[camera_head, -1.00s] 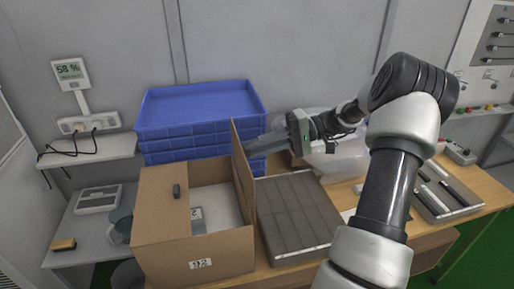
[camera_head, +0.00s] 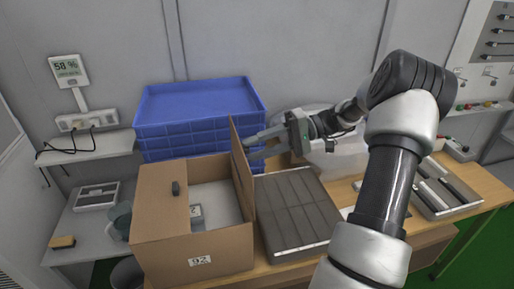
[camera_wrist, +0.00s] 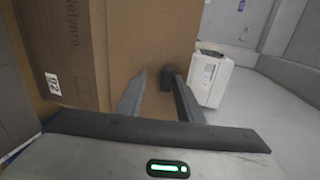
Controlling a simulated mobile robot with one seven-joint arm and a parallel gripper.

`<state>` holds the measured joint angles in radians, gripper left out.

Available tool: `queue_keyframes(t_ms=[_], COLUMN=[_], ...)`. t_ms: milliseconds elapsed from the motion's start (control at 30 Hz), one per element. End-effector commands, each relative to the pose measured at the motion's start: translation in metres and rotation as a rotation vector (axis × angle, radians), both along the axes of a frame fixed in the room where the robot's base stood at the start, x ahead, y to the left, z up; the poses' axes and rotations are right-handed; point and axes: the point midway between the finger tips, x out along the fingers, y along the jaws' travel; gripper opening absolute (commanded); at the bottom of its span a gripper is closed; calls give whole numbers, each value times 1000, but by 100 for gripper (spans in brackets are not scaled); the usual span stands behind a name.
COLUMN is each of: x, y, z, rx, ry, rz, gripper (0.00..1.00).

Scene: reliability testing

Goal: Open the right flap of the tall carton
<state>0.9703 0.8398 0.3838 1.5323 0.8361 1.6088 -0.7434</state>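The tall carton (camera_head: 225,250), marked 92, stands at the table's left end. Its left flap (camera_head: 160,195) lies flat over the top and bears a small dark knob (camera_head: 176,188). Its right flap (camera_head: 241,175) stands about upright, and the carton's inside shows between the flaps. My gripper (camera_head: 252,147) is on the right side of that flap, fingers apart and pointing at its upper part. In the wrist view, a dark knob (camera_wrist: 167,78) on brown cardboard shows between the open fingertips (camera_wrist: 158,76), nearer the right one. I cannot tell whether they touch it.
A grey box with a ribbed top (camera_head: 298,215) stands close to the carton's right. Stacked blue crates (camera_head: 200,105) are behind it. A clear plastic bin (camera_head: 335,160) is behind my gripper. A small side table with a cup (camera_head: 120,215) is at left.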

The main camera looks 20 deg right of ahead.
Motion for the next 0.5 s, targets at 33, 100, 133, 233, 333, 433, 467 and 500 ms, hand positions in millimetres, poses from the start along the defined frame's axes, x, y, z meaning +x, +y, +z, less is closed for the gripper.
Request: queue_keyframes(t_ms=[33,100,133,233,333,433,467,500], x=[0,0,0,0,0,-3,-4,-5], y=[0,0,0,-1,-9,-23,-29,-38], z=[0,1,1,1,3,6,7,9], rx=[-1,0,0,0,-1,-1,-2,-2], ry=[0,-1,-1,-2,-5,-5,-5,-5], rz=[0,0,0,-1,-2,-3,-3,-3], gripper=[32,32,32,32,32,32,32,32])
